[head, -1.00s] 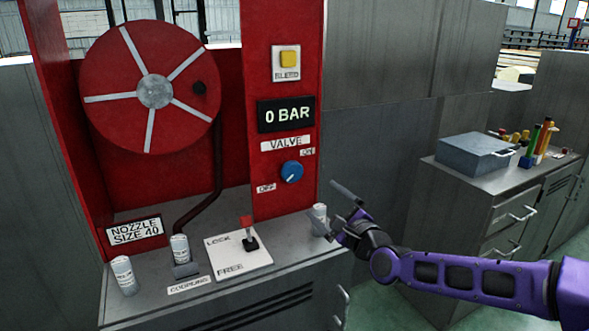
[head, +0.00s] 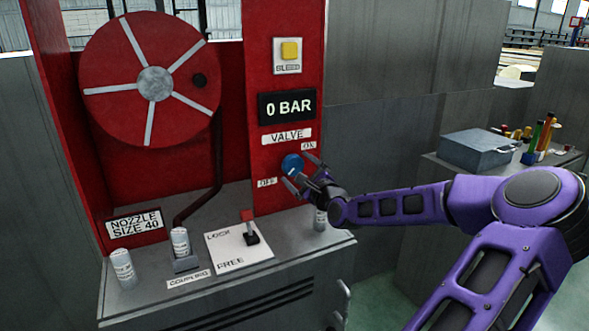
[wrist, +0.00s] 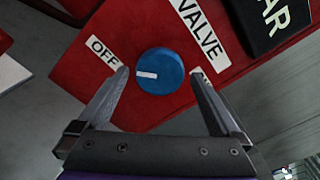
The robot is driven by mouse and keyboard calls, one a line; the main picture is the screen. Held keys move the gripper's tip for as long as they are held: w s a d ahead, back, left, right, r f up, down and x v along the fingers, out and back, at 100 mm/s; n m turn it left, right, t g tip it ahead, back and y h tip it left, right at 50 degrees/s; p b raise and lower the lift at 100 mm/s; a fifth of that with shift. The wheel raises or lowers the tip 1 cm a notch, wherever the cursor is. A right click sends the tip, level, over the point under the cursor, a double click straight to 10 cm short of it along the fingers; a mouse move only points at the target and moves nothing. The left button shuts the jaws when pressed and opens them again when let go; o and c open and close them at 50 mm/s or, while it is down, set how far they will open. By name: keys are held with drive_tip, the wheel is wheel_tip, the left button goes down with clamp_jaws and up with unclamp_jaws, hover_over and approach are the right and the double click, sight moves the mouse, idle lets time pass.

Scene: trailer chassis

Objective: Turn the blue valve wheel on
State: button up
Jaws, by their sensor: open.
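The blue valve wheel (head: 291,164) sits on the red panel under the VALVE label (head: 287,137). The OFF label (head: 267,182) is at its lower left and the ON label (head: 308,146) at its upper right. In the wrist view the wheel (wrist: 160,71) shows a white pointer mark directed toward the OFF label (wrist: 103,52). My gripper (head: 299,172) is open in front of the wheel. In the wrist view its fingers (wrist: 160,75) stand on either side of the wheel, with gaps between them and it. The ON label is mostly hidden behind the right finger there.
The pressure display (head: 287,107) reads 0 BAR, with a yellow bleed button (head: 290,50) above. A lever on a LOCK/FREE plate (head: 239,249) and several white cylinders stand on the counter below. The hose reel (head: 150,82) is left. A grey box (head: 478,149) sits at right.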

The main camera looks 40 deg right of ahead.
drive_tip(key=shift+x, duration=1.25)
drive_tip(key=shift+c, duration=0.3)
drive_tip(key=c, duration=1.2)
